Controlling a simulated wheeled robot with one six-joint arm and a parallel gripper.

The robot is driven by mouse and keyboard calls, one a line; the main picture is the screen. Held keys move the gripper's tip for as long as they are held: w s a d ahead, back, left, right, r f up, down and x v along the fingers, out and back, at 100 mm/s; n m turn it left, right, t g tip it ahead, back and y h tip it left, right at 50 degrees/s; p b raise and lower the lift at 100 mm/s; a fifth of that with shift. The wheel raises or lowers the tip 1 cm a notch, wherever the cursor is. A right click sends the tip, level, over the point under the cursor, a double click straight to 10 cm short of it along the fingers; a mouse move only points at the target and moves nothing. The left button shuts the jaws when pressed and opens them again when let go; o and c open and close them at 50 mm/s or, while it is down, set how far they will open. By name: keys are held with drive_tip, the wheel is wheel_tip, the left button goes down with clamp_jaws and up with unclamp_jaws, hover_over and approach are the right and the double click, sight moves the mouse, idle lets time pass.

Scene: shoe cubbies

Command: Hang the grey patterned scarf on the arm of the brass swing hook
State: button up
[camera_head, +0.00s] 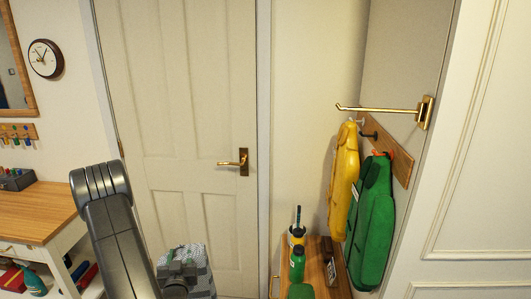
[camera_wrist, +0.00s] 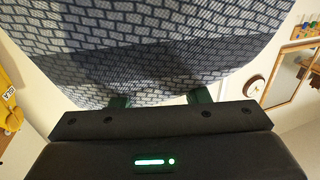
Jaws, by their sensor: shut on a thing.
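The grey patterned scarf (camera_head: 203,268) is at the bottom of the head view, in front of the door. In the wrist view the scarf (camera_wrist: 150,45) fills the upper part, with a pale brick-like pattern on dark cloth. My gripper (camera_wrist: 160,99) is shut on the scarf; its fingertips are partly hidden by the cloth. In the head view my gripper (camera_head: 180,277) is low and left of the brass swing hook (camera_head: 385,110). The hook's arm points left from its wall plate, with its tip turned up, and it is bare.
Below the hook, a yellow garment (camera_head: 343,180) and a green garment (camera_head: 371,222) hang from a wooden peg rail (camera_head: 400,165). Bottles (camera_head: 298,255) stand on a wooden bench (camera_head: 320,270). A wooden-topped table (camera_head: 35,212) is at left. The door has a brass handle (camera_head: 235,163).

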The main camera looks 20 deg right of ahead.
drive_tip(key=s+d+r+m+g+h+p, duration=0.1)
drive_tip(key=d+r+m+g+h, duration=0.6)
drive_tip(key=r, duration=0.6)
drive_tip(key=s+d+r+m+g+h+p, duration=0.1)
drive_tip(key=d+r+m+g+h, duration=0.35)
drive_tip(key=d+r, duration=0.6)
drive_tip(key=s+d+r+m+g+p, duration=0.1)
drive_tip(key=s+r+g, duration=0.3)
drive_tip(key=r, duration=0.4)
drive_tip(key=s+d+r+m+g, duration=0.2)
drive_tip(key=s+r+m+g, duration=0.2)
drive_tip(key=r, duration=0.5)
drive_tip(key=s+d+r+m+g+p, duration=0.1)
drive_tip(key=s+d+r+m+g, duration=0.1)
drive_tip(key=s+r+g, duration=0.2)
drive_tip(key=s+r+h, duration=0.1)
drive_tip(key=s+r, duration=0.2)
drive_tip(key=r, duration=0.2)
drive_tip(key=shift+s+d+p, duration=0.15)
drive_tip(key=shift+d+p, duration=0.15)
drive_tip(key=shift+p, duration=0.05)
drive_tip(key=shift+m+p, duration=0.25)
drive_tip(key=shift+p, duration=0.15)
